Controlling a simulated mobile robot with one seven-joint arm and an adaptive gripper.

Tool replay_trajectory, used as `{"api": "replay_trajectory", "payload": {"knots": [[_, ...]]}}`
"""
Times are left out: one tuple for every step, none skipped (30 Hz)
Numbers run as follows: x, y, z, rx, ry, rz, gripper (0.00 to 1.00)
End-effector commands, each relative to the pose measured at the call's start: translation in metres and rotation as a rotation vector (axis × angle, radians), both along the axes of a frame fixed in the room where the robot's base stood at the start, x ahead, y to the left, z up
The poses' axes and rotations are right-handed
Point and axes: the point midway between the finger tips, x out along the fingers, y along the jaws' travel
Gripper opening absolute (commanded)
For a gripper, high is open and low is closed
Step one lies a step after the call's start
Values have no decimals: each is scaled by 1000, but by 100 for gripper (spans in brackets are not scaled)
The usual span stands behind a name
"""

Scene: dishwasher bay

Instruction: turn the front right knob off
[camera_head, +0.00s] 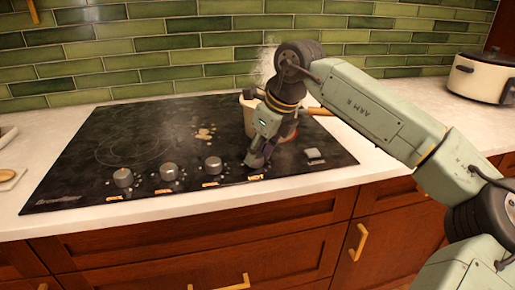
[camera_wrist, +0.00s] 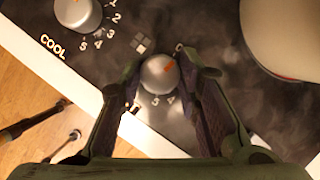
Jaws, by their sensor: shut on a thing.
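The black cooktop (camera_head: 75,165) has a row of round silver knobs along its front edge. The left (camera_head: 122,177), middle (camera_head: 169,171) and third (camera_head: 213,165) knobs show in the head view. Part of the dial is hidden by the fingers.
A steaming pot (camera_head: 247,103) stands just behind my gripper, with a reddish glow at its base; it shows at the upper right in the wrist view (camera_wrist: 285,35). A white cooker (camera_head: 480,78) stands far right.

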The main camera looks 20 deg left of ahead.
Motion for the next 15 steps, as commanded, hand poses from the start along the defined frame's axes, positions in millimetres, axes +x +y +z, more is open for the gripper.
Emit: {"api": "replay_trajectory", "payload": {"knots": [[0,0,1,-1,1,24,3],[0,0,1,-1,0,40,3],[0,0,1,-1,0,57,3],[0,0,1,-1,0,69,3],[0,0,1,-1,0,79,3],[1,0,1,0,0,92,3],[1,0,1,0,1,100,3],[1,0,1,0,1,108,3],[1,0,0,0,0,116,3],[1,0,0,-1,1,121,3],[1,0,0,-1,0,125,3],[1,0,0,-1,1,129,3],[1,0,0,-1,1,132,3],[1,0,0,-1,0,134,3],[1,0,0,-1,0,136,3]]}}
